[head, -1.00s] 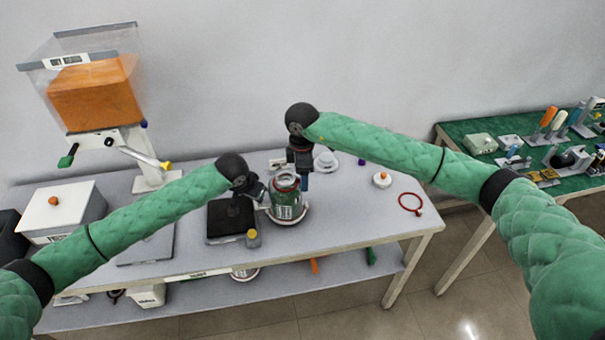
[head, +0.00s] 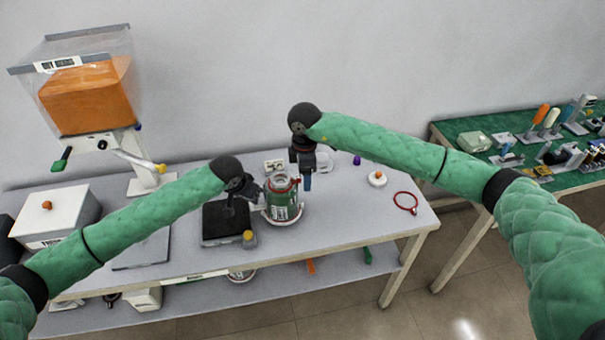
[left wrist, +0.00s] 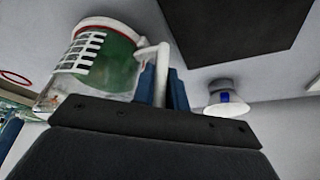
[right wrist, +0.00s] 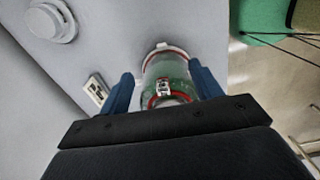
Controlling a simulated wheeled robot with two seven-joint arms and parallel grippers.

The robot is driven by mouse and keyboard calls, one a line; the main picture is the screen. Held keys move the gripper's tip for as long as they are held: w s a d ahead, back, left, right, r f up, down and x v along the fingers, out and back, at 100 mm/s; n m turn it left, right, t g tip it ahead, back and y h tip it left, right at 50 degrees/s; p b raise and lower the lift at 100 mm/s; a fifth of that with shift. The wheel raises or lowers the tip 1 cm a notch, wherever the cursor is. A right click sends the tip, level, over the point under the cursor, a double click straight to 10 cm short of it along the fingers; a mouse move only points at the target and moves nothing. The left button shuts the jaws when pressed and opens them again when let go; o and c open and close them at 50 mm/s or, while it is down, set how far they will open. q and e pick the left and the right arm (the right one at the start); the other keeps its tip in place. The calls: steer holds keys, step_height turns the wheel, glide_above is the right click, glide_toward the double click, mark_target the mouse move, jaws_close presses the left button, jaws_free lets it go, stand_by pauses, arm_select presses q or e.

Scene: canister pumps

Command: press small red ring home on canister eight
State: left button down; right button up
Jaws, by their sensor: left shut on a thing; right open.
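The canister (head: 284,208), clear with green contents and a striped label, stands upright on a round white base near the table's front edge. A small red ring shows at its mouth (right wrist: 162,99) in the right wrist view; I cannot tell whether it is fully seated. My left gripper (left wrist: 162,86) is shut on the canister's white side handle (left wrist: 161,72). My right gripper (head: 307,184) is open just behind and right of the canister's top; in its wrist view the canister shows between the blue fingers, apart from them.
A larger red ring (head: 405,202) and a white disc with an orange knob (head: 377,179) lie to the right. A black plate (head: 222,222) is left of the canister. A hopper with orange contents (head: 88,97) stands back left. The table's right front is mostly clear.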

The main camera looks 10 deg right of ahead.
steer(key=shift+d, duration=0.9)
steer(key=shift+r, duration=0.15)
step_height(320, 180, up, 7)
stand_by(1.5)
steer(key=shift+r, duration=0.1)
arm_select(q)
steer(key=c, duration=1.3)
jaws_free()
